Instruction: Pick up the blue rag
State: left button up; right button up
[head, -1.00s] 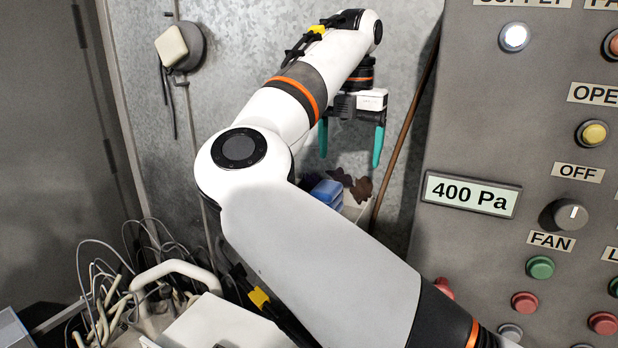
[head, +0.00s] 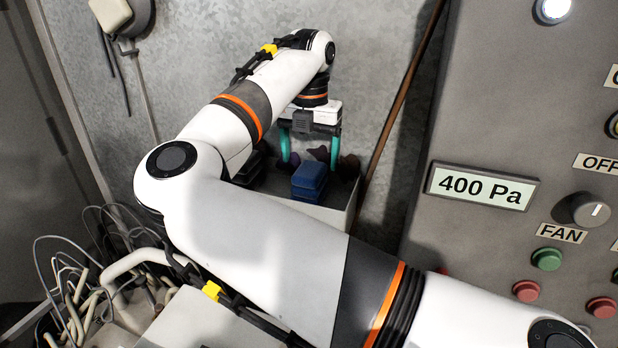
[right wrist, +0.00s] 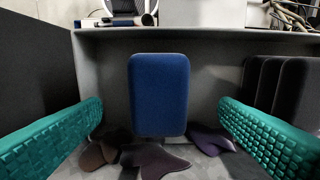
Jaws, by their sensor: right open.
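The blue rag (head: 309,182) is a folded, rounded block in a pale open bin in the head view. In the right wrist view the blue rag (right wrist: 159,94) stands in the middle, between the two teal fingers and apart from both. My right gripper (head: 310,150) points down over the bin, its fingers spread wide and empty. It also shows in the right wrist view (right wrist: 160,130). My left gripper is not in view.
The bin (head: 338,217) has grey walls close around the rag. Dark crumpled cloths (right wrist: 155,158) lie on its floor, and dark upright blocks (right wrist: 285,85) stand at its right in the wrist view. A control panel (head: 450,230) stands at right; tangled cables (head: 75,265) lie at left.

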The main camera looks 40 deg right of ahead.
aim_at(310, 168)
notch_tip(310, 168, down, 2)
jog(key=shift+a+f+p, duration=0.1)
jog(key=shift+p, duration=0.4)
jog(key=shift+s+f, duration=0.1)
jog(key=shift+f, duration=0.45)
jog(key=shift+r, duration=0.1)
jog(key=c, duration=1.1)
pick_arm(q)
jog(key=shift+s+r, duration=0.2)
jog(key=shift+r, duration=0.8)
